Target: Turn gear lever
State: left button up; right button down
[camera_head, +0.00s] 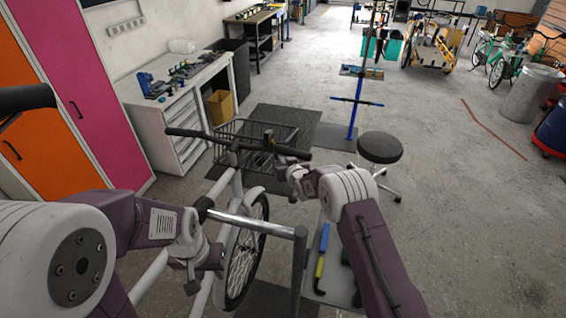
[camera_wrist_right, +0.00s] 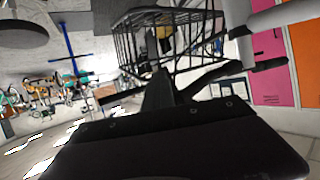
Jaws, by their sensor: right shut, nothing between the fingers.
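A white bicycle with dark handlebars (camera_head: 215,140) stands at the centre of the head view. A dark bar that seems to be its handlebar (camera_wrist_right: 218,74) also shows in the right wrist view. My right gripper (camera_head: 270,142) is shut and empty, close to the handlebar's right half. Its dark fingers (camera_wrist_right: 160,90) point at the bar in the wrist view; contact cannot be told. My left gripper (camera_head: 192,282) hangs low beside the bike frame, its jaws unclear.
A wire basket (camera_head: 262,133) sits at the bike's front and fills the wrist view's upper middle. A metal stand bar (camera_head: 250,224) crosses near the bike. A black stool (camera_head: 380,147) stands right of it. A white drawer workbench (camera_head: 175,115) is at left.

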jog(key=shift+w+a+f, duration=0.1)
dwell(0.6)
jog(key=c, duration=2.2)
grip_release()
jog(key=c, duration=1.5)
grip_release()
jog(key=b+v, duration=0.1)
jog(key=v, duration=0.2)
jog(key=d+b+v, duration=0.1)
jog(key=v, duration=0.3)
jog(key=d+b+v, duration=0.1)
jog(key=v, duration=0.2)
jog(key=shift+w+d+b, duration=0.15)
jog(key=shift+d+b, duration=0.05)
jog(key=shift+b, duration=0.2)
